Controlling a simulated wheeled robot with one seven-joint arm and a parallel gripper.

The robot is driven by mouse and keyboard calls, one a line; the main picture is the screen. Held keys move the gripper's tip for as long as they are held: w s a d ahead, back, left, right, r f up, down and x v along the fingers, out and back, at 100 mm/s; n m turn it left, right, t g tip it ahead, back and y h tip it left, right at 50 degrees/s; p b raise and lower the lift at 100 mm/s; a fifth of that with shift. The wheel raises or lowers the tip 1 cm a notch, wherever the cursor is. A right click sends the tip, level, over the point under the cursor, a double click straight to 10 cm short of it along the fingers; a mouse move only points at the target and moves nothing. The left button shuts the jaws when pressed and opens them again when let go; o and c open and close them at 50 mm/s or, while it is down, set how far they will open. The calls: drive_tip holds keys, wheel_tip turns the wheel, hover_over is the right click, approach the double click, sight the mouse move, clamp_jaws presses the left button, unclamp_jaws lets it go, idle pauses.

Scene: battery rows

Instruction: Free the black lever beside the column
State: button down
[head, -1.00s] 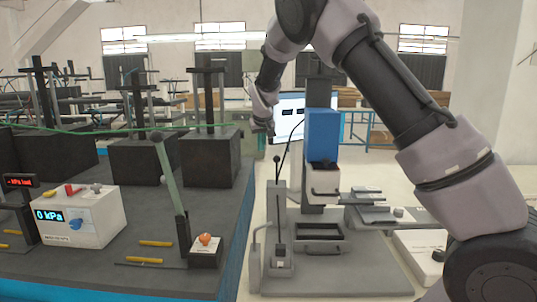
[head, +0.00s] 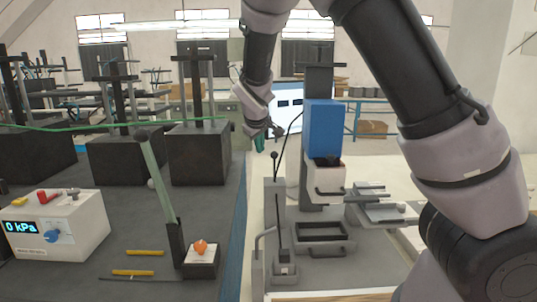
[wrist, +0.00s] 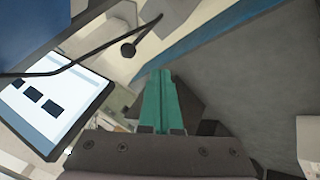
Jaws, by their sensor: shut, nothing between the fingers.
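The black lever (head: 274,156), a thin rod with a ball knob, stands upright beside the dark column (head: 318,75) of the press. A thin black cable (head: 291,130) curves from near the lever up toward the blue press head (head: 323,128); whether it touches the lever is unclear. My gripper (head: 260,146) is just above and left of the knob, its teal fingers together and empty. In the wrist view, the shut teal fingers (wrist: 161,72) point up the picture. A black ball (wrist: 128,50), apparently the knob, lies beyond and left of them, close to the dark strand.
The press has a tray (head: 320,250) and a side table (head: 385,212) at right. At left, a dark bench holds a 0 kPa box (head: 60,228), a tilted green lever (head: 157,175) and an orange button (head: 201,247). A screen (wrist: 48,105) is left in the wrist view.

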drive_tip(key=w+d+f, duration=0.3)
drive_tip(key=w+f, duration=0.1)
drive_tip(key=w, duration=0.2)
drive_tip(key=shift+w+f, duration=0.25)
drive_tip(key=shift+f, duration=0.15)
drive_tip(key=w+g, duration=0.2)
drive_tip(key=w, duration=0.1)
drive_tip(key=w+g, duration=0.1)
drive_tip(key=shift+w+f, duration=0.2)
drive_tip(key=shift+f, duration=0.05)
drive_tip(key=shift+s, duration=0.15)
idle(0.5)
